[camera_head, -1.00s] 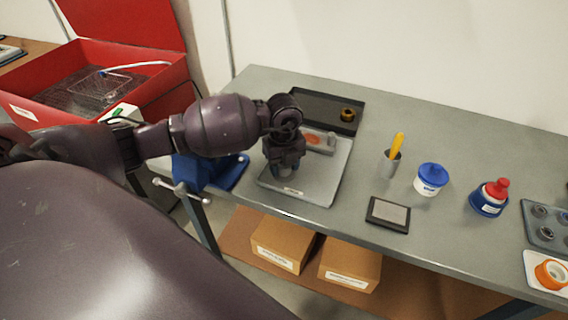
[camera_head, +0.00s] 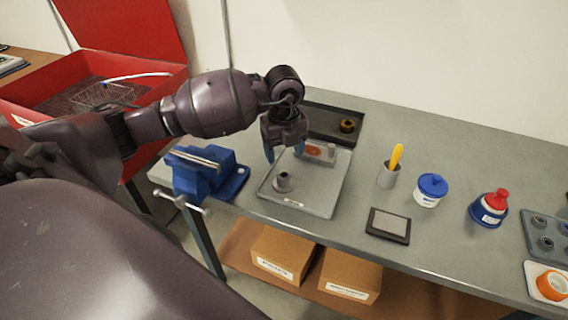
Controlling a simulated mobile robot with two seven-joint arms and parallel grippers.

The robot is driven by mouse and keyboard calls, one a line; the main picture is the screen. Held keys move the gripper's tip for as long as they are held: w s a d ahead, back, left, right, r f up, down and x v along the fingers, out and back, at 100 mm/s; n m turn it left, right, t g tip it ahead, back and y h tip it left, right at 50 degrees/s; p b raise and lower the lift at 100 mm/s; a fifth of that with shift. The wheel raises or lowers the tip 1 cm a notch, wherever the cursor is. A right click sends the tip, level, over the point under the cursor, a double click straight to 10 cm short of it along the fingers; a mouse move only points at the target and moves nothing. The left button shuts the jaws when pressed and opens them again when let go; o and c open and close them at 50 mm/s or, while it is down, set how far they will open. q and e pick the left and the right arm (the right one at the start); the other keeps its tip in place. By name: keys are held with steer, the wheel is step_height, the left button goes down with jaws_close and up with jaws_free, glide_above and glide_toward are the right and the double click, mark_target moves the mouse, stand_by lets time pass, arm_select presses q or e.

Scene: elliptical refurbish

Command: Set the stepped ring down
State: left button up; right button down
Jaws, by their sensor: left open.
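A small grey stepped ring (camera_head: 283,182) stands on the light grey tray (camera_head: 318,204) on the bench. My left gripper (camera_head: 284,152) is open and empty, above and just behind the ring, apart from it. My right gripper is not in view.
A blue vise (camera_head: 205,172) is clamped at the bench's left end. A black tray (camera_head: 322,122) with a brass-coloured ring (camera_head: 347,126) lies behind. A cup with a yellow-handled tool (camera_head: 390,172), a blue-lidded jar (camera_head: 431,190) and a red-capped bottle (camera_head: 489,208) stand to the right.

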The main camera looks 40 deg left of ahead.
arm_select(q)
step_height(320, 180, up, 3)
steer(key=shift+r, duration=0.1)
stand_by(0.4)
